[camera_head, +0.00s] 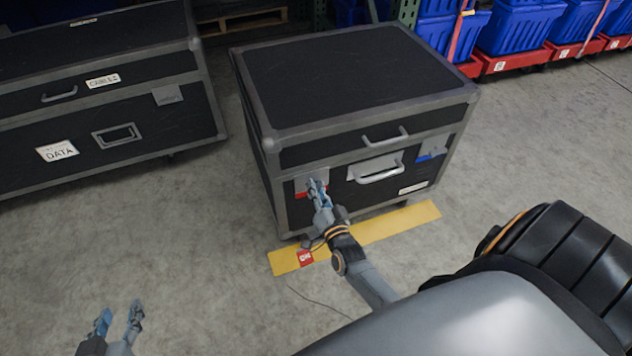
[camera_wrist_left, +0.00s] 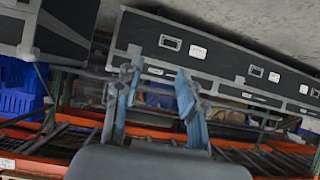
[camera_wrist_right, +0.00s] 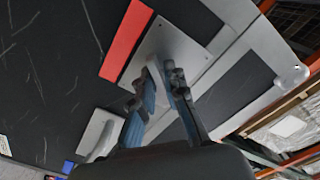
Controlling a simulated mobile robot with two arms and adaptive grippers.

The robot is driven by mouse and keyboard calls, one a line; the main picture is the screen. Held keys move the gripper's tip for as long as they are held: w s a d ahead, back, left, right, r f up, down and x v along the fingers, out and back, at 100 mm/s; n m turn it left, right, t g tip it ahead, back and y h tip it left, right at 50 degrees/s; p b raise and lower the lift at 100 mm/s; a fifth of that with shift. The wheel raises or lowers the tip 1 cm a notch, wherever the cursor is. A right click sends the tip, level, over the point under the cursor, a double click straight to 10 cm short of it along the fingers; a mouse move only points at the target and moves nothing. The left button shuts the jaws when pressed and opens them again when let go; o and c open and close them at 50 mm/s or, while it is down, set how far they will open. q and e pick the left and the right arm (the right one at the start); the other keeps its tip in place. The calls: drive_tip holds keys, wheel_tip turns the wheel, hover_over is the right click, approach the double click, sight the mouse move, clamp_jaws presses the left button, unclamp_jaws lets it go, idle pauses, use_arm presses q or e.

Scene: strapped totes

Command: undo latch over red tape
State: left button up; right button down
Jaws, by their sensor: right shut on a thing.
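A black flight case (camera_head: 350,85) with grey edges stands on the floor. Its left front latch (camera_head: 307,181) is a grey plate over red tape (camera_head: 301,195). My right gripper (camera_head: 317,186) is at this latch and shut on it. My left gripper (camera_head: 119,318) is open and empty, low over the floor, far from the case. In the left wrist view its fingers (camera_wrist_left: 156,90) are apart.
The case has a second latch over blue tape (camera_head: 432,150) and two handles, one on the lid (camera_head: 386,138). A yellow floor strip (camera_head: 390,222) with a red tag (camera_head: 305,257) lies in front. A larger case (camera_head: 100,85) stands left. Blue totes (camera_head: 515,28) stand behind.

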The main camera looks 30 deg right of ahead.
drive_tip(key=n+p, duration=0.1)
drive_tip(key=n, duration=0.1)
drive_tip(key=shift+n, duration=0.4)
drive_tip(key=n+p, duration=0.1)
drive_tip(key=n, duration=0.3)
drive_tip(key=shift+n, duration=0.3)
use_arm(q)
drive_tip(key=s+a+f+g+y, duration=0.1)
drive_tip(key=s+a+f+g, duration=0.1)
drive_tip(key=s, duration=0.4)
drive_tip(key=s+a+f+g+y, duration=0.1)
drive_tip(key=s+a+f+g, duration=0.1)
drive_tip(key=s+f+g, duration=0.2)
drive_tip(key=s+g, duration=0.2)
drive_tip(key=s, duration=0.1)
drive_tip(key=shift+a+f+p, duration=0.2)
drive_tip(key=shift+f+p, duration=0.05)
drive_tip(key=shift+p, duration=0.05)
use_arm(e)
drive_tip(key=shift+n, duration=0.4)
drive_tip(key=c, duration=1.5)
unclamp_jaws()
use_arm(q)
drive_tip(key=shift+w, duration=0.1)
use_arm(e)
drive_tip(key=v, duration=1.2)
drive_tip(key=shift+a, duration=0.1)
